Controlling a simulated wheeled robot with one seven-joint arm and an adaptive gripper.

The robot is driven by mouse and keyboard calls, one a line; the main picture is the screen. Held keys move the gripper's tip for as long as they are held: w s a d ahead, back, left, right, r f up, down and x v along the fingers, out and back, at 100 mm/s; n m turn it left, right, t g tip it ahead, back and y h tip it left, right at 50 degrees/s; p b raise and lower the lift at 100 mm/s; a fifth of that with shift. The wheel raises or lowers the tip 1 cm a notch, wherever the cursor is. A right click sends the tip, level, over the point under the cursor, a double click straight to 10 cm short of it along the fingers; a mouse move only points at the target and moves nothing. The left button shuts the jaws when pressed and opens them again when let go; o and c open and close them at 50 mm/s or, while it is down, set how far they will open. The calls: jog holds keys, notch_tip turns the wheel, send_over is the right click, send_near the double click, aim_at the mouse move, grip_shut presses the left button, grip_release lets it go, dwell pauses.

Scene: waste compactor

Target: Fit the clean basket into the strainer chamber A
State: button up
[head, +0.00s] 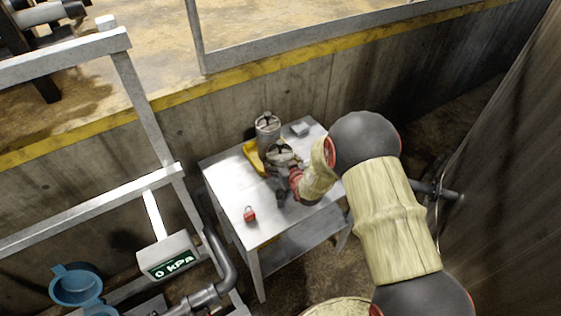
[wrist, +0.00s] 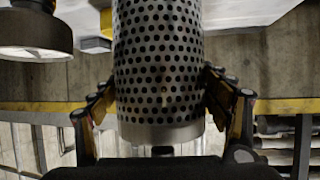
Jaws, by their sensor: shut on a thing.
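My gripper (head: 284,172) is shut on a perforated metal basket (head: 281,154), over the small metal table. In the wrist view the basket (wrist: 160,70) stands between the two fingers, its holes looking open and its solid rim band towards my palm. A second metal basket (head: 267,128) with a cross handle stands behind it at the yellow tray (head: 253,152). Two blue open housings sit at the lower left; the upper one (head: 75,286) shows its open mouth, and the other (head: 94,311) is cut off by the frame. I cannot read which is chamber A.
The metal table (head: 226,178) also holds a red padlock-like item (head: 250,215) and a small grey block (head: 299,129). A concrete wall lies behind.

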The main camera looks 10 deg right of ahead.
jog(key=o, duration=1.2)
jog(key=shift+f, duration=0.15)
jog(key=o, duration=0.4)
